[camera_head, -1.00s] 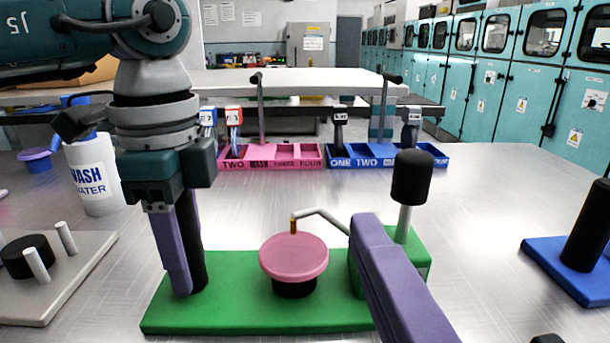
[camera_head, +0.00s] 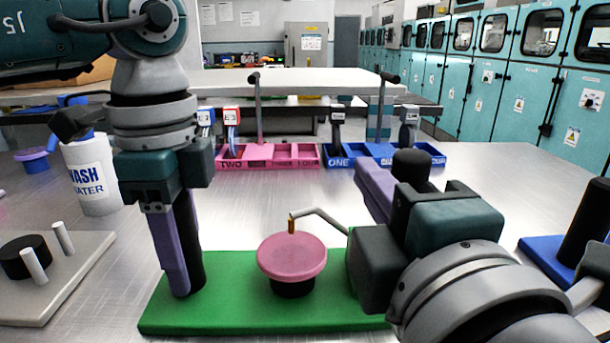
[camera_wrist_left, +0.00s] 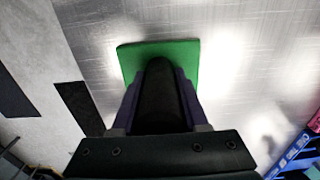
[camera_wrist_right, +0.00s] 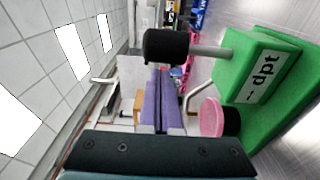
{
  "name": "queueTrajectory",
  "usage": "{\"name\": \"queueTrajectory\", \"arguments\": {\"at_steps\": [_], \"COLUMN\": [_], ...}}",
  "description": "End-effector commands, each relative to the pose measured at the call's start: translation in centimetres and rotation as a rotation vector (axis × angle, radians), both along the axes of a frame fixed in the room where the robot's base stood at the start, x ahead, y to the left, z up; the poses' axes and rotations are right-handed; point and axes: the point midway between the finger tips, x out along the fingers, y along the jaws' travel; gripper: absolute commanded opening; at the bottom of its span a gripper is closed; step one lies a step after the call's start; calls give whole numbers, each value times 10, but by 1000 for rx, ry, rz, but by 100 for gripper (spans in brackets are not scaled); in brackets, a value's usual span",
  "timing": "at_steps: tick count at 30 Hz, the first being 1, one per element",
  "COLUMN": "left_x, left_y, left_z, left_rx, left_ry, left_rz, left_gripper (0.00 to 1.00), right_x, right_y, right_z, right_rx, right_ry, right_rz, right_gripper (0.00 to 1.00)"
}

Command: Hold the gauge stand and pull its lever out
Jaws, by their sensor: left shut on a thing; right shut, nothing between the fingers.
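The gauge stand has a green base (camera_head: 230,318), a pink disc (camera_head: 292,256) on a black foot, and a bent silver rod (camera_head: 322,214). Its lever, a pale rod (camera_wrist_right: 208,52) with a black knob (camera_wrist_right: 166,46), stands out of a green block labelled "dpt" (camera_wrist_right: 262,75). In the head view the knob (camera_head: 411,163) is partly hidden behind my right gripper. My left gripper (camera_head: 186,288) points down, shut on the black post (camera_wrist_left: 160,95) at the base's left end. My right gripper (camera_head: 368,178) is shut and empty beside the lever, apart from the knob in the right wrist view.
A grey plate (camera_head: 75,280) with pegs lies at the left, with a wash bottle (camera_head: 92,180) behind it. A blue stand (camera_head: 540,258) is at the right. Pink (camera_head: 262,155) and blue (camera_head: 365,158) bins line the back. The middle of the table behind the stand is clear.

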Motion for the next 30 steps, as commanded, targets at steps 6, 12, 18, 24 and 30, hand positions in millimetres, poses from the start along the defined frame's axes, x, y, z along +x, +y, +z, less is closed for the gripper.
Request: {"name": "queueTrajectory", "arguments": {"at_steps": [6, 12, 18, 24, 30], "left_x": [0, 0, 0, 0, 0], "left_y": [0, 0, 0, 0, 0], "left_z": [0, 0, 0, 0, 0], "left_rx": [-1, -1, -1, -1, -1], "left_ry": [1, 1, 1, 1, 1], "left_rz": [-1, 0, 0, 0, 1], "left_gripper": [0, 0, 0, 0, 0], "right_x": [-3, -3, -3, -3, -3], "right_y": [-9, -10, -10, -14, -16], "right_z": [0, 0, 1, 2, 3], "right_rx": [1, 1, 10, 54, 82], "right_ry": [0, -1, 0, -1, -1], "right_rz": [1, 1, 1, 0, 1], "right_gripper": [0, 0, 0, 0, 0]}}
